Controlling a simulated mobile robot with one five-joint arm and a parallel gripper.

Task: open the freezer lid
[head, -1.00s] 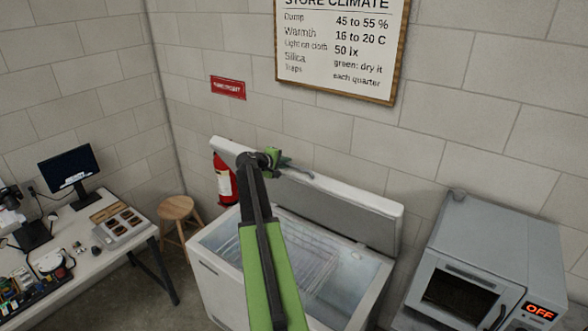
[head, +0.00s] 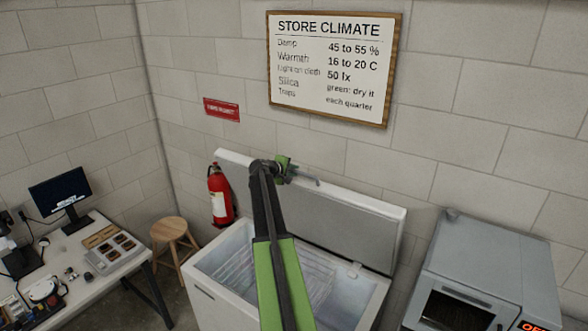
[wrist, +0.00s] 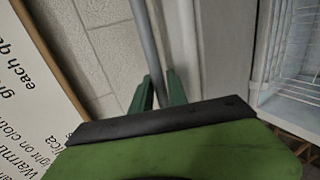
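The freezer (head: 205,298) is a white chest with its lid (head: 340,232) raised, standing steeply up near the wall. The lid's grey inner face shows, and the wire basket inside is visible. My gripper (head: 300,178) is at the lid's upper edge. In the wrist view my green fingers (wrist: 158,92) are on either side of a grey bar handle (wrist: 146,35) and look shut on it. The lid's white edge (wrist: 182,45) runs beside the bar. The fingertips are partly hidden behind the dark gripper body.
A grey oven-like box (head: 480,265) stands right of the freezer. A red extinguisher (head: 219,195), a wooden stool (head: 173,232) and a cluttered table (head: 95,285) are at the left. A framed sign (head: 330,65) hangs on the wall above the lid.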

